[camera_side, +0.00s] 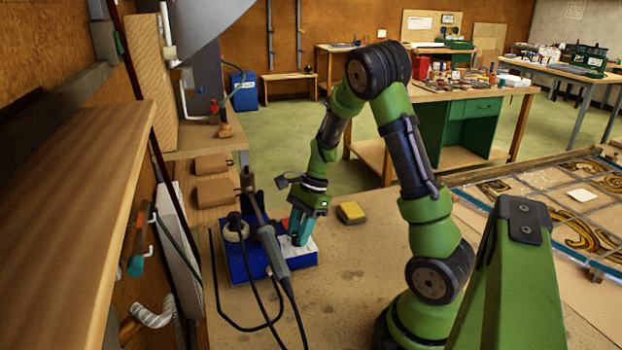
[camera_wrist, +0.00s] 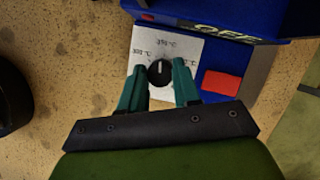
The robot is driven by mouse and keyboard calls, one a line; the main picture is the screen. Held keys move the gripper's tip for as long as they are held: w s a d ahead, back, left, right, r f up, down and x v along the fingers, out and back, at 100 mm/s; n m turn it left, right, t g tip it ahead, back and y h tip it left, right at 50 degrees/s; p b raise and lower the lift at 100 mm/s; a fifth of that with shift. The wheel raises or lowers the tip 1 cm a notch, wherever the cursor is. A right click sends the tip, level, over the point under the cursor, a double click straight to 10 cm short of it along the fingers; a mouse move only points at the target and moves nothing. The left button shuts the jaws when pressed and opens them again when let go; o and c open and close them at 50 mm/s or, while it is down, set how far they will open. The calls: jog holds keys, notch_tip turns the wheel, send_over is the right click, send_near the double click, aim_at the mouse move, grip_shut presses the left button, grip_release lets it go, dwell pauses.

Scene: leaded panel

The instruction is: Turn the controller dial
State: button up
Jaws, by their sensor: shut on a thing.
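The blue controller box (camera_side: 306,262) stands on the bench in the side view, and part of it shows in the wrist view (camera_wrist: 225,12). Its white dial plate (camera_wrist: 178,45) carries temperature marks. The round black dial (camera_wrist: 160,73) has a white pointer line, which points toward the top of the wrist view. My gripper (camera_wrist: 159,70) has its teal fingers shut on the dial, one on each side. In the side view my gripper (camera_side: 297,238) reaches down onto the box's right part, where the fingers hide the dial.
A red switch (camera_wrist: 221,83) sits right of the dial plate. A soldering iron (camera_side: 272,250) with dark cables stands close left of my gripper. A yellow sponge block (camera_side: 351,212) lies to the right. The leaded panel (camera_side: 535,180) lies farther right. The bench in front is clear.

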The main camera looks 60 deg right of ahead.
jog(key=shift+m, duration=0.7)
jog(key=shift+t, duration=0.3)
jog(key=o, duration=1.1)
jog(key=shift+c, duration=0.2)
jog(key=v, duration=1.7)
jog(key=shift+a, duration=0.2)
